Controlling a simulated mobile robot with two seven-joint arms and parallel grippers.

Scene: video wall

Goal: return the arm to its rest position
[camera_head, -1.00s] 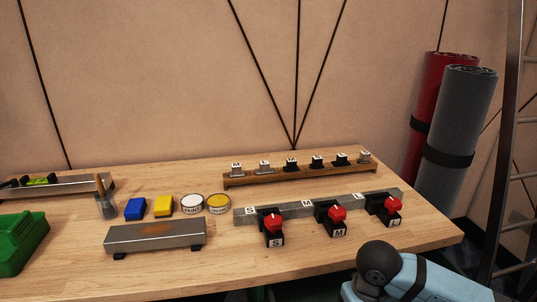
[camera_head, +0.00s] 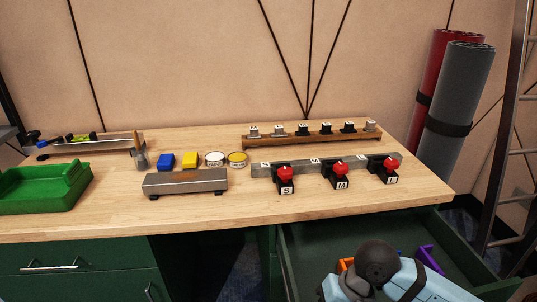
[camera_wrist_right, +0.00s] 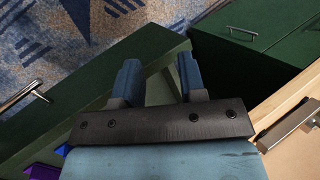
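My right arm comes in at the bottom of the head view, in front of the bench and over an open green drawer (camera_head: 300,262). Its gripper is hidden in that view. In the right wrist view my right gripper (camera_wrist_right: 160,78) points down past the drawer's edge, its two blue fingers apart with nothing between them. My left arm and left gripper are out of sight.
The wooden bench (camera_head: 110,217) holds a green tray (camera_head: 40,188), a metal block (camera_head: 185,182), paint cans and red-knobbed clamps on a rail. Orange and purple items lie in the drawer. Rolled mats (camera_head: 455,100) and a ladder stand at the right.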

